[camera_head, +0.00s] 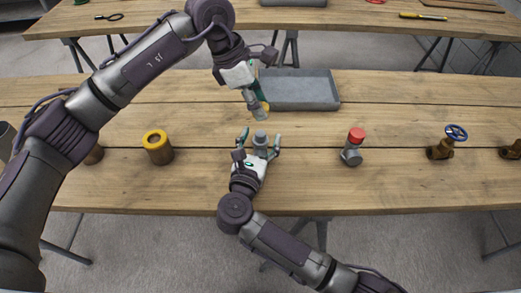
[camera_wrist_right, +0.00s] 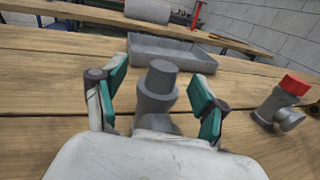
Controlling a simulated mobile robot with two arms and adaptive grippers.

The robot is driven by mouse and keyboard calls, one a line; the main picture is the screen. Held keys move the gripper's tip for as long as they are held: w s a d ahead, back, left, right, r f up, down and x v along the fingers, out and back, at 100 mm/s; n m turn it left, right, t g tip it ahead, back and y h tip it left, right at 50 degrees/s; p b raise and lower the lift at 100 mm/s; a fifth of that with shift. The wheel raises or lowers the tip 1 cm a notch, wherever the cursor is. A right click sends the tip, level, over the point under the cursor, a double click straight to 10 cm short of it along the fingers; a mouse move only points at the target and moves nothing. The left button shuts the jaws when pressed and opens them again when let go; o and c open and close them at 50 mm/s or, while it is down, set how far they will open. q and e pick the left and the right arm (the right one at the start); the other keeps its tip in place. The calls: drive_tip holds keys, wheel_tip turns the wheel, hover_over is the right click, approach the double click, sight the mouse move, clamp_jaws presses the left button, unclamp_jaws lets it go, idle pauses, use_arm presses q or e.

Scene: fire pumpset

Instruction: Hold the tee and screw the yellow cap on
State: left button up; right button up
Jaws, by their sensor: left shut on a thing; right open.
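A grey tee (camera_head: 260,139) stands on the workbench with its bare round end up. My right gripper (camera_head: 260,137) is open, with one finger on each side of the tee. In the right wrist view the tee (camera_wrist_right: 160,85) stands between the parted fingers, and gaps show beside its upper part. My left gripper (camera_head: 258,98) is shut on a small yellow thing, seemingly the yellow cap (camera_head: 265,111). It holds the cap above the bench, behind the tee in the head view. The fingers hide part of the cap. The left gripper does not show clearly in the wrist view.
A grey tray (camera_head: 300,103) lies behind the tee. A similar fitting with a red cap (camera_head: 356,136) stands to the right, then a brass valve with a blue wheel (camera_head: 456,132). A brown cylinder with a yellow rim (camera_head: 157,150) stands left. Bench between them is clear.

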sight(262, 134)
drive_tip(key=shift+w, duration=0.1)
drive_tip(key=shift+c, duration=0.3)
clamp_jaws()
use_arm(q)
drive_tip(key=shift+f, duration=2.45)
drive_tip(key=shift+f, duration=0.1)
drive_tip(key=shift+f, duration=0.8)
drive_tip(key=shift+f, duration=0.55)
